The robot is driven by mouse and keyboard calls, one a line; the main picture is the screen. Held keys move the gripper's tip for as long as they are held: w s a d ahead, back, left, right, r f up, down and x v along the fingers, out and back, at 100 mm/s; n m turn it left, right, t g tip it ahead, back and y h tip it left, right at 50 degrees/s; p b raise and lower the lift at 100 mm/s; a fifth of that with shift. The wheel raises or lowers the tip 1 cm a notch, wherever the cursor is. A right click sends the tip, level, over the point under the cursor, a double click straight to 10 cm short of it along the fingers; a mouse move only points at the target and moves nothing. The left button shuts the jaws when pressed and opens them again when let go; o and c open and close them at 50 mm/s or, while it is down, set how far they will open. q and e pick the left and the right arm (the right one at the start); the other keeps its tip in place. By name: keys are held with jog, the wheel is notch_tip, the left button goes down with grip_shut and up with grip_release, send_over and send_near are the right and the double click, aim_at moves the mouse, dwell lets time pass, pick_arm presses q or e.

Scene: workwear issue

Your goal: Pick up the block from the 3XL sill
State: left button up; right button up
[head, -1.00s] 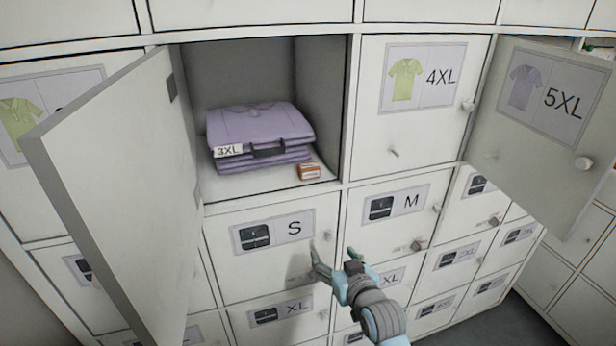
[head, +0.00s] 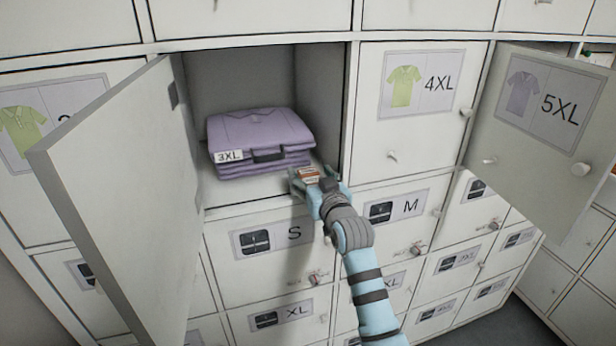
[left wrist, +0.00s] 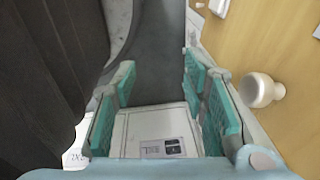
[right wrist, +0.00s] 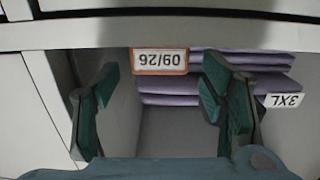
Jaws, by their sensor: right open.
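The block (head: 310,173) is small, orange and white. It sits on the front right of the sill (head: 232,190) of the open 3XL compartment. In the right wrist view the block (right wrist: 159,61) shows an upside-down "09/26" label. My right gripper (head: 313,184) is at the sill's front edge with its fingers apart around the block's position. In the right wrist view it is open (right wrist: 160,88), with the block between and beyond its fingertips and nothing gripped. My left gripper (left wrist: 157,82) is open and empty in its own wrist view, away from the sill; the head view does not show it.
Folded purple shirts (head: 255,128) with a 3XL tag lie left of and behind the block. The compartment's door (head: 125,200) stands open at left. The 5XL door (head: 545,110) is open at right. Closed lockers S and M (head: 405,207) are below.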

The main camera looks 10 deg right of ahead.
jog(key=shift+w+f, duration=0.2)
jog(key=shift+w, duration=0.4)
jog(key=shift+s+r, duration=0.1)
jog(key=c, duration=1)
jog(key=shift+c, duration=0.2)
